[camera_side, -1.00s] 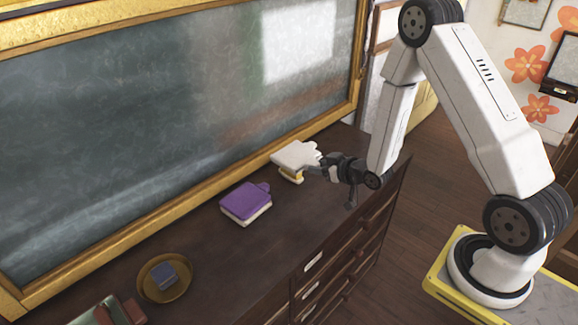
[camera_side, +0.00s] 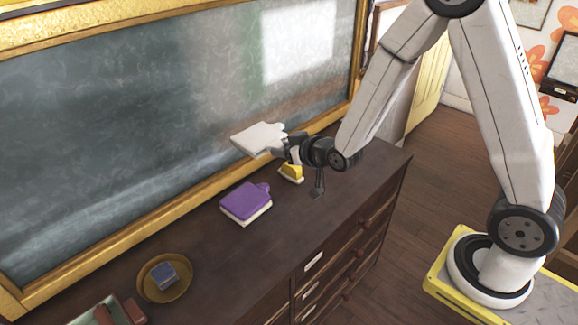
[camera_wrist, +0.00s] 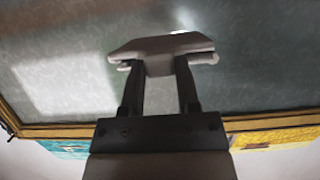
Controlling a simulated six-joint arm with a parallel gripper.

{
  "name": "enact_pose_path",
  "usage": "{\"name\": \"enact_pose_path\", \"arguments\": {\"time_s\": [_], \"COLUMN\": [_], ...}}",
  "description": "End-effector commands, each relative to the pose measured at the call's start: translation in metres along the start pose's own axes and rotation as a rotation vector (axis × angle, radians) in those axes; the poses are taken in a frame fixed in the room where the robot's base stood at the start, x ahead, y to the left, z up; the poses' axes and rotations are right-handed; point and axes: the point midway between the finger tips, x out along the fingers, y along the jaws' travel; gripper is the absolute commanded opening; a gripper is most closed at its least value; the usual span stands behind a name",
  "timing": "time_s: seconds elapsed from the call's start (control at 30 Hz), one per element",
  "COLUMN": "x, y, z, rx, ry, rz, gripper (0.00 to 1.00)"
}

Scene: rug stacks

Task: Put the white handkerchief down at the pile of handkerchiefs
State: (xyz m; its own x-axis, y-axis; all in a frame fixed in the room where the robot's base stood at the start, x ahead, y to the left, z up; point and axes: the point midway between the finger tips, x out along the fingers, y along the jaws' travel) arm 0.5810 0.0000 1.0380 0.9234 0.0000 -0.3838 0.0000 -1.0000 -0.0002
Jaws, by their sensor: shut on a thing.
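The white handkerchief (camera_side: 258,138) is a flat folded square, held in the air above the dresser top near the chalkboard. My gripper (camera_side: 283,146) is shut on its right edge; in the wrist view my gripper (camera_wrist: 160,70) pinches the handkerchief (camera_wrist: 160,46), which looks grey there. A purple folded cloth (camera_side: 245,202) lies on a white one (camera_side: 256,217), forming a pile in the middle of the dresser. A yellow folded cloth (camera_side: 292,170) with a pale layer under it lies to the right, partly hidden behind my gripper.
A round brown dish (camera_side: 148,288) holding a blue block (camera_side: 164,275) stands at the front left. A tray (camera_side: 98,312) with reddish items is at the lower left. The chalkboard (camera_side: 130,130) stands along the back. The dresser top (camera_side: 290,230) is clear to the right of the purple pile.

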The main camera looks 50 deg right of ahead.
Motion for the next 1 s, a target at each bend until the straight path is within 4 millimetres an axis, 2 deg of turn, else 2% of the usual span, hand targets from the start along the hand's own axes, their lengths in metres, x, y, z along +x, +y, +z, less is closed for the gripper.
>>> {"name": "enact_pose_path", "arguments": {"time_s": [0.43,0.77,1.0], "x": [-0.041,-0.042,-0.038], "y": [0.000,-0.001,-0.007], "z": [-0.004,0.002,0.025], "rx": [0.000,0.001,0.006], "ry": [0.004,0.001,-0.001], "rz": [0.000,-0.001,-0.004], "gripper": [0.00,0.00,0.00]}}
